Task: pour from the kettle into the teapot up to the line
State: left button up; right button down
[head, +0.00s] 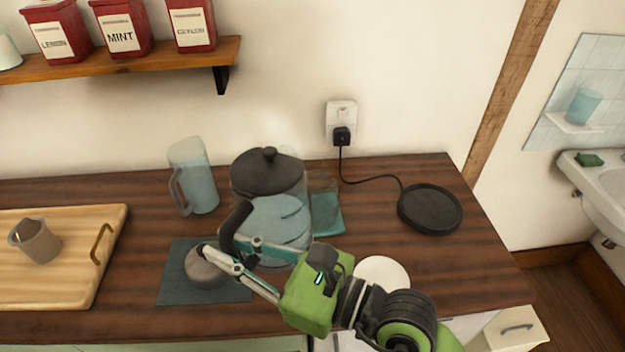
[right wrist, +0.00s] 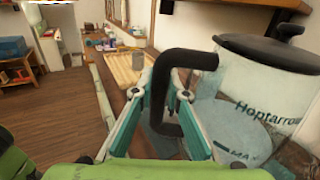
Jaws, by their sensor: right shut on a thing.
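The kettle (head: 268,190) is clear glass with a black lid and a black handle, with bluish water inside. It is off its round black base (head: 430,208) and looks close to upright; I cannot tell its height above the counter. The right wrist view shows its MAX mark and handle (right wrist: 172,90). My right gripper (head: 233,250) is shut on the handle. A rounded grey vessel (head: 203,268), apparently the teapot, sits on a dark mat (head: 180,288) left of the kettle, partly behind my fingers. Its line is not visible. My left gripper is not in view.
A frosted jug (head: 194,175) stands behind the mat. A glass (head: 324,185) stands behind the kettle. A wooden tray (head: 75,285) with a small grey pitcher (head: 35,240) is at left. A white round thing (head: 382,272) is partly behind my arm. The base's cord runs to the wall.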

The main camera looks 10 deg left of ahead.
aim_at(271, 171)
jog(key=shift+d+r, duration=0.1)
jog(key=shift+r, duration=0.3)
